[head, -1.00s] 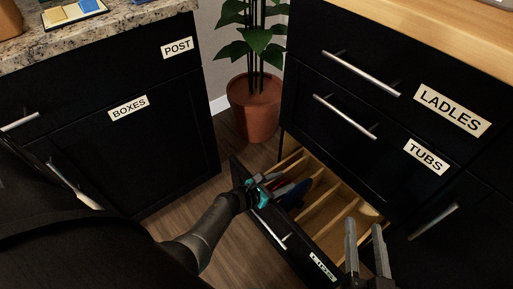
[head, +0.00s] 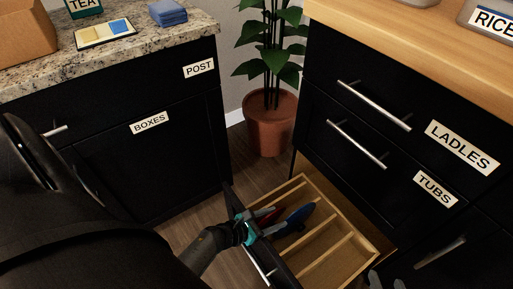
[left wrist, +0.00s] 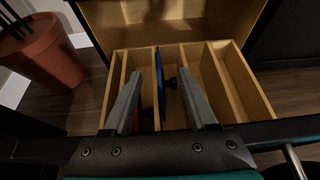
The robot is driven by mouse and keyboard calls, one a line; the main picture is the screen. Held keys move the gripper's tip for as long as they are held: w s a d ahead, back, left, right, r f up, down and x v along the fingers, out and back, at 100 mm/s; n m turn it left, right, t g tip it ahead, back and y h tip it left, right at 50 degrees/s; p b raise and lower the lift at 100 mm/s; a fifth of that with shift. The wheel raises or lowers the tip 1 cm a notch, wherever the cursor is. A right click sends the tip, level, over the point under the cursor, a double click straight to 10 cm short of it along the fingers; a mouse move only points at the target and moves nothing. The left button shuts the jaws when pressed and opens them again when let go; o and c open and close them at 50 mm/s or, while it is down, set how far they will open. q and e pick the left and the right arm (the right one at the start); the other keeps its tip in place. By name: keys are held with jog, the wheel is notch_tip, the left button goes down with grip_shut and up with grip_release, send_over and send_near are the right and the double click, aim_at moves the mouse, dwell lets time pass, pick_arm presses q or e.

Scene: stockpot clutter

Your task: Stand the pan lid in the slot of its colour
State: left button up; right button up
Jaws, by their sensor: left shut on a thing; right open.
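The blue pan lid (head: 300,214) stands on edge in the open drawer (head: 349,262). In the left wrist view the blue lid (left wrist: 158,80) is seen nearly edge-on, with a black knob on its right. My left gripper (head: 252,232) reaches over the drawer front and is shut on the blue lid, which shows between its fingers (left wrist: 161,72); the contact itself is unclear. A red item (head: 267,214), perhaps another lid, lies left of it, mostly hidden. No slot colours can be made out. My right gripper (head: 386,281) is open and empty at the bottom edge, partly cut off.
Wooden dividers (head: 328,243) split the drawer into long slots; those to the right look empty. Black cabinets marked LADLES and TUBS (head: 436,190) stand above and right. A potted plant (head: 270,125) stands behind. The granite counter (head: 130,52) is at left.

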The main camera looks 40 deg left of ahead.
pick_arm(q)
jog(key=s+a+r+t+p, duration=0.1)
jog(key=s+a+r+p, duration=0.1)
jog(key=s+a+r, duration=0.1)
jog(key=shift+s+a+r+p, duration=0.25)
jog(key=shift+s+r, duration=0.35)
jog(key=shift+r, duration=0.75)
pick_arm(e)
jog(key=s+d+g+h, duration=0.2)
jog(key=s+d+g, duration=0.2)
jog(key=d, duration=0.1)
jog(key=shift+s+d+r+m+g, duration=0.2)
jog(key=shift+s+r+m+g, duration=0.1)
jog(key=shift+s+r, duration=0.1)
